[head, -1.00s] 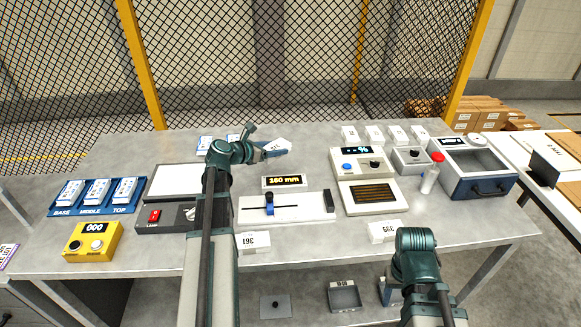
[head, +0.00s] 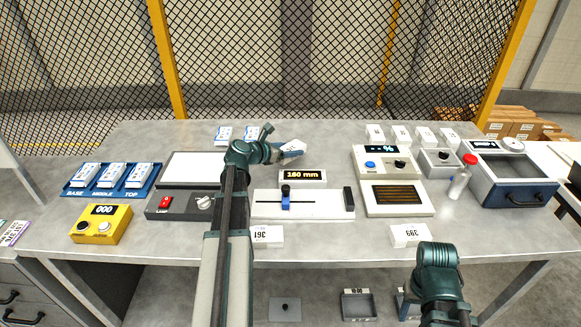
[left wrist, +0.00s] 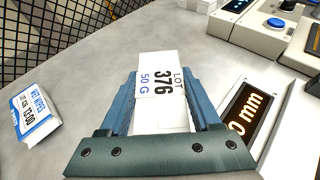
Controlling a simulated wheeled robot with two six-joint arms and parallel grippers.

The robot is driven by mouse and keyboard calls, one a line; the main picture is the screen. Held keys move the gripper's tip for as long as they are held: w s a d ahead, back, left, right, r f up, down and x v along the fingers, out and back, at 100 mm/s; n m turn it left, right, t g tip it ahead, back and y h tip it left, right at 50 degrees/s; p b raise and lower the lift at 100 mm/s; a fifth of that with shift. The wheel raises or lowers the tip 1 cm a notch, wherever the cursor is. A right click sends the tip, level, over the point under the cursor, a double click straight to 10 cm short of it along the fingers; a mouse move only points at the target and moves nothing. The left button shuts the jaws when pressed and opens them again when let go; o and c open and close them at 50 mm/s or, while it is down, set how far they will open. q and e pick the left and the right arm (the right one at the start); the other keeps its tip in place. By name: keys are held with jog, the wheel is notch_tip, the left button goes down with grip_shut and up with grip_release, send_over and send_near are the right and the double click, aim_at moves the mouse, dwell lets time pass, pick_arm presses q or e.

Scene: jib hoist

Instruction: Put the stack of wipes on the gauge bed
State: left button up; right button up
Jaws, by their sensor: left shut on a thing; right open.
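My left gripper (head: 282,150) is shut on a white block (head: 292,146) above the table, behind the 160 mm display. In the left wrist view the block (left wrist: 160,92) sits between the jaws and reads LOT 376, 50 G. The gauge bed (head: 325,205) is a white slab with a blue slider, in front of the display (head: 303,176). A blue-and-white WET WIPES pack (left wrist: 28,115) lies left of the jaws. Two such packs (head: 224,132) (head: 251,131) lie at the table's back. My right gripper (head: 437,256) is open at the front right; its fingers are mostly hidden.
White blocks marked 361 (head: 263,236) and 399 (head: 409,235) lie at the front edge. A blue tray (head: 75,190) holds packs at left. A lamp box (head: 182,205), a meter (head: 386,163), a slatted unit (head: 397,211) and a red-capped bottle (head: 460,178) flank the bed.

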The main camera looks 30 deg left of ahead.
aim_at(290, 165)
pick_arm(q)
jog(key=shift+f, duration=0.1)
notch_tip(290, 165, down, 4)
jog(key=b, duration=0.3)
jog(key=shift+b, duration=0.35)
jog(key=shift+r, duration=0.2)
jog(key=shift+f, duration=0.15)
jog(key=o, duration=1.4)
